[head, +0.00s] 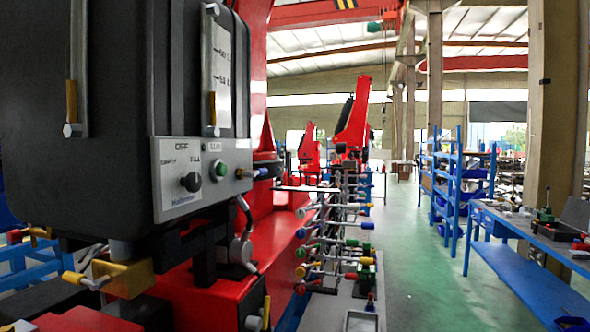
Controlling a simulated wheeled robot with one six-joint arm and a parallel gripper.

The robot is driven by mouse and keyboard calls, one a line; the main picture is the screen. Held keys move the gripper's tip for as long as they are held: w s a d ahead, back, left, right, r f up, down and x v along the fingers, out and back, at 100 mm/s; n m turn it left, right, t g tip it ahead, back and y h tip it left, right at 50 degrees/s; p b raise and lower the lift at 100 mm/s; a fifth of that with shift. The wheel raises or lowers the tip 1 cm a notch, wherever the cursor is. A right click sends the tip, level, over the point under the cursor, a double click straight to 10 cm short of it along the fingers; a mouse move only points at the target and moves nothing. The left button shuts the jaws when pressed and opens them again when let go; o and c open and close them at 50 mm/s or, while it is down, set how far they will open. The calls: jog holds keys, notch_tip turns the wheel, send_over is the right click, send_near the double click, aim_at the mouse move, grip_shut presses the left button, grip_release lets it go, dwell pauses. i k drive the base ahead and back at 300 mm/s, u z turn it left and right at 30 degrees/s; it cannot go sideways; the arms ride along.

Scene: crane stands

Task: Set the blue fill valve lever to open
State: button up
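A large black tank (75,110) with a sight gauge fills the left of the head view. A grey control box (202,176) is on its lower front, with a black knob and a green button. A small blue-tipped handle (261,172) sticks out at the box's right edge, beside a brass-coloured piece. Another blue-ended lever (352,242) is in the bank of coloured levers farther off. I cannot tell which is the fill valve lever, or whether either is set open. My gripper is not in view.
A yellow-handled brass valve (125,277) sits under the tank. The lever bank (335,250) stands along the red crane body at centre. A blue workbench (540,240) and blue shelves (455,185) stand at right. The green floor (425,270) between is clear.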

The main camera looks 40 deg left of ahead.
aim_at(264, 171)
jog(key=i, duration=3.45)
jog(key=u, duration=3.1)
